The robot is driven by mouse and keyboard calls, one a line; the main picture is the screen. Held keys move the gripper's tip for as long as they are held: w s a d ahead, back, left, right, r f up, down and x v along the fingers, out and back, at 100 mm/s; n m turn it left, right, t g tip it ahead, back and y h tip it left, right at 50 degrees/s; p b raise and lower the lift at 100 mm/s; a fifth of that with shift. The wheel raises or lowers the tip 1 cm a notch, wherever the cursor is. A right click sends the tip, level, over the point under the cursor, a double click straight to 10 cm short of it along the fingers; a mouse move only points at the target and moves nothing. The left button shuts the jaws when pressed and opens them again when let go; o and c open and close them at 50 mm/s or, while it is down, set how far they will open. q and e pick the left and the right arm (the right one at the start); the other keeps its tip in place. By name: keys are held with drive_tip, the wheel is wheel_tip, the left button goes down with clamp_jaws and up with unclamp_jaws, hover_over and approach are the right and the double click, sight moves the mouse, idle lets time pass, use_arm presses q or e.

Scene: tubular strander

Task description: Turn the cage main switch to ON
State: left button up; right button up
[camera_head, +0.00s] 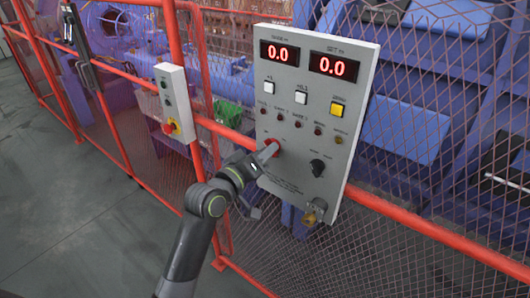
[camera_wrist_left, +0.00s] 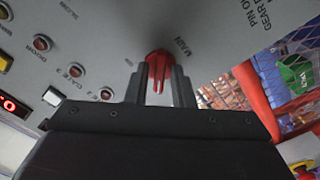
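The red main switch (camera_head: 275,142) is a knob at the left of the grey control panel (camera_head: 300,185), below a row of indicator lamps. In the left wrist view the red knob (camera_wrist_left: 158,66) has the word MAIN beside it. My left gripper (camera_head: 270,151) is at the panel face, with its fingers (camera_wrist_left: 159,88) on both sides of the knob's handle. The fingers appear to be against it, with no clear gap. The fingers partly hide the knob, and its ON/OFF marks cannot be read. My right gripper is not in view.
The panel has two red 0.0 displays (camera_head: 281,53), push buttons, a black selector knob (camera_head: 317,167) and a key switch (camera_head: 315,212). A smaller box with a red button (camera_head: 170,127) hangs at left. Red mesh fencing (camera_head: 420,225) stands behind; open floor lies at left.

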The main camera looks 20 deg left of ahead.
use_arm(q)
clamp_jaws()
drive_tip(key=shift+f+m, duration=0.1)
drive_tip(key=shift+m, duration=0.2)
drive_tip(key=m+b, duration=0.9)
drive_tip(key=m, duration=0.8)
drive_tip(key=shift+m, duration=0.3)
idle(0.4)
